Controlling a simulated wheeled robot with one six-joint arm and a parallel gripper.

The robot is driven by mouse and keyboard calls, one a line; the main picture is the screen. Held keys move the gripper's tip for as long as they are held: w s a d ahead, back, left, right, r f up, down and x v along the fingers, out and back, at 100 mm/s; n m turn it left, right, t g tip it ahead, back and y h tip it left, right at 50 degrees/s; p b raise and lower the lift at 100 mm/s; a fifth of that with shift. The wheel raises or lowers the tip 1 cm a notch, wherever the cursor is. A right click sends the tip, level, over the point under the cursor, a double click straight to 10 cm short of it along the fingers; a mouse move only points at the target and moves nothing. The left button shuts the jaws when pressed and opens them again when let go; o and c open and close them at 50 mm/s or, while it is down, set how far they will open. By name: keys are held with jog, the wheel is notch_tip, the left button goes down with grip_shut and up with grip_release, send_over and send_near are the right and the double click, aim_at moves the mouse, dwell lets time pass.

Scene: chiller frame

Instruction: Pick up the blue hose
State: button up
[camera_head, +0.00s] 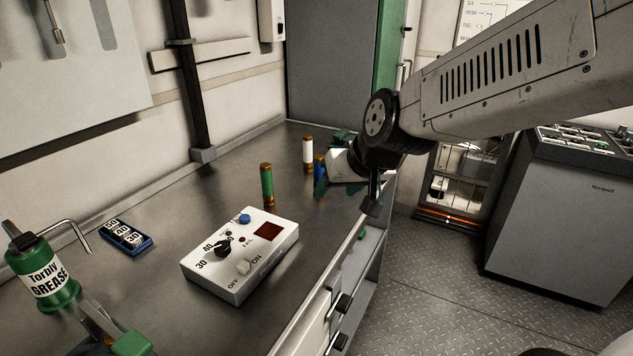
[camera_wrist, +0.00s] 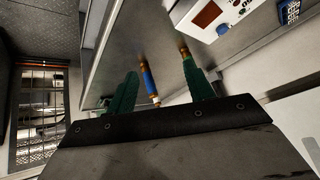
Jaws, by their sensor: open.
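The blue hose (camera_head: 319,168) is a short upright cylinder on the grey bench, partly hidden by my gripper (camera_head: 331,161) in the head view. In the wrist view, the blue hose (camera_wrist: 148,79) has a brass end and appears between the two green fingers of my gripper (camera_wrist: 160,67). The fingers are apart and not closed on it. I cannot tell whether either finger touches it.
A white hose (camera_head: 307,153) stands close beside the blue one. A green hose (camera_head: 267,184) stands nearer the white control box (camera_head: 241,254). A grease can (camera_head: 42,272) and a dark blue number block (camera_head: 125,237) are at the left. The bench's right edge is close.

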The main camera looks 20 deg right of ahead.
jog(key=w+a+f+m+t, duration=0.1)
jog(key=w+f+t, duration=0.2)
jog(key=w, duration=0.6)
jog(key=m+t+h, duration=0.2)
jog(key=t+h, duration=0.1)
jog(key=h, duration=0.2)
send_near(319, 172)
jog(key=w+f, duration=0.2)
jog(key=w, duration=0.2)
jog(key=shift+w+a+f, duration=0.1)
jog(key=shift+w+f, duration=0.05)
jog(key=shift+f, duration=0.25)
jog(key=shift+w+d+f, duration=0.2)
jog(key=shift+w+d+f+h, duration=0.1)
jog(key=shift+w+d+h, duration=0.05)
jog(key=shift+w+h, duration=0.15)
jog(key=x, duration=0.7)
jog(key=shift+w+d, duration=0.25)
jog(key=shift+d, duration=0.05)
grip_shut()
